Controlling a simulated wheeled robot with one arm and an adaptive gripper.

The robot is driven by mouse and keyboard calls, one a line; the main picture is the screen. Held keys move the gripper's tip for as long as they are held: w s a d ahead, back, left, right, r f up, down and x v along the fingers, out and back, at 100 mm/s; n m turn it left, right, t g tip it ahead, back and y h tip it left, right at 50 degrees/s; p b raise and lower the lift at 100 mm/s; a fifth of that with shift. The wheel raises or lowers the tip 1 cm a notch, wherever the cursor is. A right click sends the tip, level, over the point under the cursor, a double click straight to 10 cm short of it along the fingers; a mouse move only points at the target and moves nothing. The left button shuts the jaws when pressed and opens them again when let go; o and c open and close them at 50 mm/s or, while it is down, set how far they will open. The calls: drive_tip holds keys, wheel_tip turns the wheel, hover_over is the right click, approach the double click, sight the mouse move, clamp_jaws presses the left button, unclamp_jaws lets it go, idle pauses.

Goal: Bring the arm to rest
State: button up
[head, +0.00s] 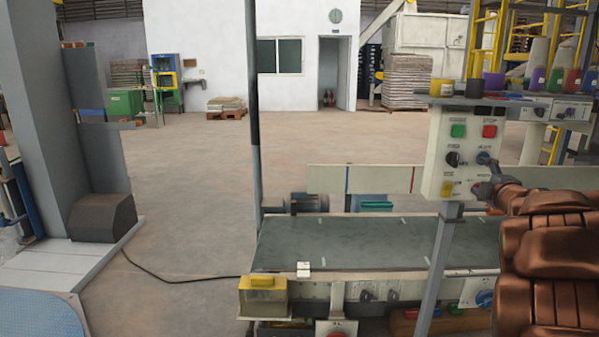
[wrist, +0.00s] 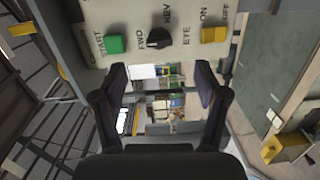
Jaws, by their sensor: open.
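My arm comes in from the right in the head view, with its wrist end beside the lower right of a white control panel (head: 455,153). In the wrist view my gripper (wrist: 160,72) is open, and nothing shows held between its fingers. The panel fills the top of that view, with a green START button (wrist: 115,43), a black FWD/REV knob (wrist: 159,38) and a yellow switch (wrist: 214,34). The fingertips lie just below the panel's edge in that picture. I cannot tell whether they touch it.
The panel's grey post (head: 440,265) stands at the front of a conveyor belt (head: 370,243). A yellow box (head: 263,297) is at the belt's front left corner. Open floor (head: 190,200) lies left.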

drive_tip(key=s+a+f+m+g+h, duration=0.1)
drive_tip(key=s+a+f+m+g, duration=0.6)
drive_tip(key=s, duration=0.3)
drive_tip(key=s+a+f+m+g+h, duration=0.2)
drive_tip(key=s+a+f+m+g, duration=0.2)
drive_tip(key=s+f+m, duration=0.4)
drive_tip(key=s+a+f+g+y, duration=0.3)
drive_tip(key=s+a+f+g, duration=0.15)
drive_tip(key=s+a, duration=0.7)
drive_tip(key=s+a+f+g+y, duration=0.35)
drive_tip(key=s+a+f, duration=0.4)
drive_tip(key=s, duration=0.75)
drive_tip(key=s+a+r+p, duration=0.1)
drive_tip(key=r+p, duration=0.9)
drive_tip(key=r, duration=0.1)
drive_tip(key=s+a+r+p, duration=0.2)
drive_tip(key=r+p, duration=0.8)
drive_tip(key=r, duration=0.2)
drive_tip(key=shift+s+r, duration=0.25)
drive_tip(key=shift+s, duration=0.05)
drive_tip(key=shift+a+h, duration=0.1)
drive_tip(key=shift+h, duration=0.15)
